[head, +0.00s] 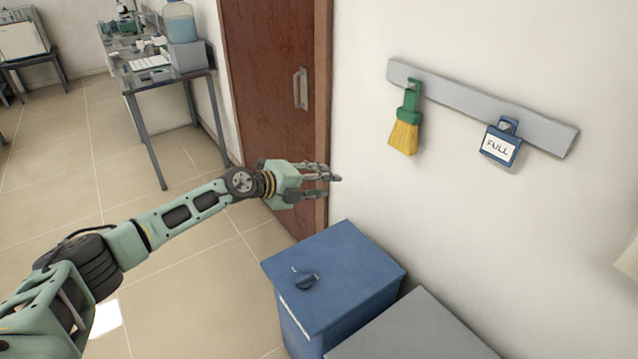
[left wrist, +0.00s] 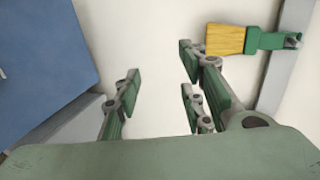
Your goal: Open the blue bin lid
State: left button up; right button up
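The blue bin (head: 335,280) stands on the floor against the wall at the lower middle of the head view. Its flat lid is down and has a small dark knob (head: 306,281) near the front edge. My left gripper (head: 336,179) is above and behind the bin, close to the wall, apart from the lid. Its fingers are spread and empty. In the left wrist view the gripper (left wrist: 160,95) shows a wide gap between its fingers, with the bin lid (left wrist: 45,65) at the left. My right gripper is not in view.
A grey box (head: 410,330) stands right of the bin. A wall rail (head: 470,104) holds a green and yellow brush (head: 405,125) and a blue "FULL" tag (head: 500,147). A brown door (head: 270,90) is behind my left arm. The floor left of the bin is clear.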

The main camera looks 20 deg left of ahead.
pick_arm(q)
jog(key=shift+s+a+r, duration=0.1)
jog(key=shift+s+a, duration=0.1)
jog(key=shift+s, duration=0.1)
